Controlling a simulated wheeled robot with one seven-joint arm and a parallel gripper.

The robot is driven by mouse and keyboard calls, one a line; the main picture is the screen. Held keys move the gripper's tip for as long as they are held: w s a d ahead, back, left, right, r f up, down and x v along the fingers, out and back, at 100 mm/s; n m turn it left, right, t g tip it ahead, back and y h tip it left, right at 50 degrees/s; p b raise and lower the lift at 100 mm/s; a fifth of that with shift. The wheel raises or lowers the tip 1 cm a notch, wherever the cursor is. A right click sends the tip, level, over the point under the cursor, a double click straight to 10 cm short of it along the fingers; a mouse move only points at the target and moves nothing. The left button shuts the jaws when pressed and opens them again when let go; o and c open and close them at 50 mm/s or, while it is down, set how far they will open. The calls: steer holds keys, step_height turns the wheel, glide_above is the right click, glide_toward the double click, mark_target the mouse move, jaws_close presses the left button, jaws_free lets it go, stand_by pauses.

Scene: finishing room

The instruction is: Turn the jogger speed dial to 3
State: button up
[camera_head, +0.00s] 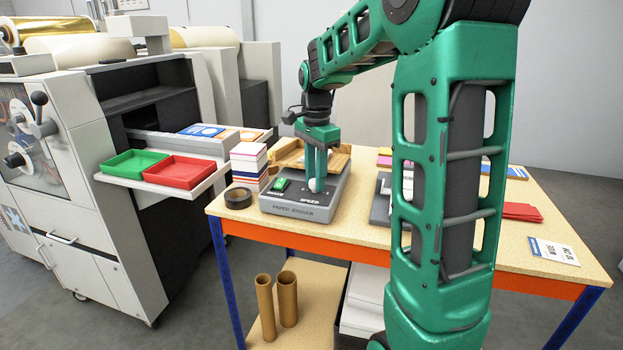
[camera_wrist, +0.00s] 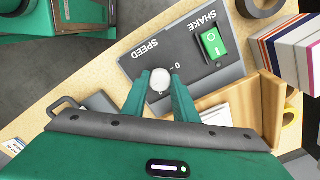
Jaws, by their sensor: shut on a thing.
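The paper jogger (camera_head: 300,209) is a grey box on the table, with a dark top panel marked SPEED and SHAKE. Its white speed dial (camera_wrist: 160,80) sits between the two green fingers of my gripper (camera_wrist: 160,92), which is shut on it from above. In the head view my gripper (camera_head: 316,178) points straight down at the dial (camera_head: 316,185). A "0" mark shows beside the dial in the wrist view; the other marks and the dial's pointer are too small or hidden to read. The green rocker switch (camera_wrist: 213,43) is beside the dial.
A wooden tray (camera_head: 338,160) stands behind the jogger on the table. A dark tape roll (camera_head: 238,198) and a stack of cards (camera_head: 249,163) are at its left. Green (camera_head: 134,163) and red (camera_head: 180,172) trays sit on the machine shelf. Red sheets (camera_head: 522,212) lie farther right.

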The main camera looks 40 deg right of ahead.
steer(key=shift+m, duration=0.6)
steer(key=shift+a, duration=0.1)
steer(key=o, duration=1.1)
steer(key=shift+c, duration=0.2)
step_height(320, 180, up, 11)
steer(key=shift+f, duration=0.15)
steer(key=s+a+f+n, duration=0.1)
steer(key=s+f+n, duration=0.3)
steer(key=s, duration=0.5)
steer(key=s+a+f+n, duration=0.1)
steer(key=s+f+n, duration=0.3)
steer(key=s, duration=0.6)
steer(key=s+a+f+n, duration=0.1)
steer(key=s+f+n, duration=0.4)
steer(key=s+f, duration=0.3)
steer(key=shift+s+a, duration=0.25)
steer(key=shift+s, duration=0.75)
